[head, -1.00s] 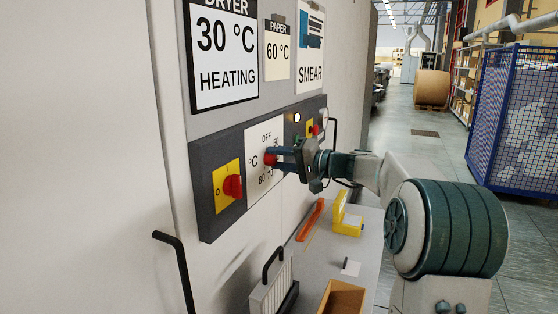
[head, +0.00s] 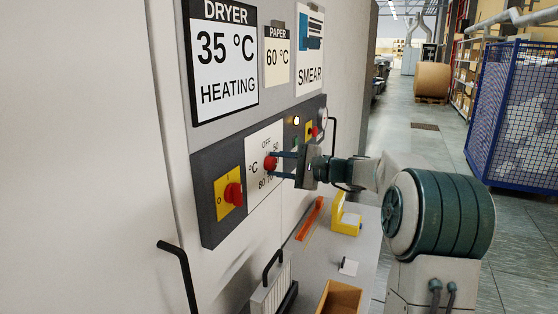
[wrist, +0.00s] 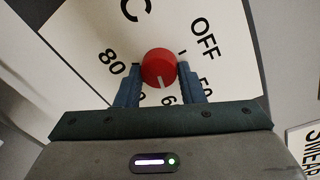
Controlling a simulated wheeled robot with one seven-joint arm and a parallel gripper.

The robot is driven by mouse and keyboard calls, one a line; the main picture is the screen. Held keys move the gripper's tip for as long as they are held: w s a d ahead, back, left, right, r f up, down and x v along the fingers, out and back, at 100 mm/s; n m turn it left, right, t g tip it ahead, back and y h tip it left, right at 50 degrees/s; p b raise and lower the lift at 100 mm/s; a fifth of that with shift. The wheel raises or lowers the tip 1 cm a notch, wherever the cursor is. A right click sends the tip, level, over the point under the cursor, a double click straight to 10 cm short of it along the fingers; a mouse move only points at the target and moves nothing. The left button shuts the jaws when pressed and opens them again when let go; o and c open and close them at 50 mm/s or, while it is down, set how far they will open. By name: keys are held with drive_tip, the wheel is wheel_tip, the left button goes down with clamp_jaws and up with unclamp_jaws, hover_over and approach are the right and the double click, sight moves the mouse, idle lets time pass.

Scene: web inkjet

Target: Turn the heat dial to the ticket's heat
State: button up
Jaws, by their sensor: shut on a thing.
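The red heat dial (head: 269,164) sits on a white scale plate (head: 257,187) on the dryer's dark control panel. My gripper (head: 272,163) is shut on it, one finger on each side. In the wrist view the dial (wrist: 158,67) is between my fingertips (wrist: 160,68). Its white mark points down, close to a "6" whose rest is hidden by my gripper. OFF, 80 and part of 50 also show. The ticket (head: 277,57) reads PAPER 60 °C. The dryer display (head: 224,58) reads 35 °C, HEATING.
A red switch on a yellow plate (head: 228,192) is left of the dial; another (head: 311,131) is to the right beside a lit lamp (head: 296,120). A SMEAR sheet (head: 309,50) hangs above. Below, a shelf holds a yellow block (head: 345,220) and a wooden box (head: 340,298).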

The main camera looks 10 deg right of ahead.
drive_tip(key=shift+m, duration=0.5)
drive_tip(key=o, duration=1)
drive_tip(key=shift+d, duration=0.15)
drive_tip(key=f+b+v, duration=0.1)
drive_tip(key=v, duration=1.2)
drive_tip(key=shift+s+d+r+b, duration=0.2)
drive_tip(key=shift+d+r+b, duration=0.1)
drive_tip(key=shift+r, duration=0.1)
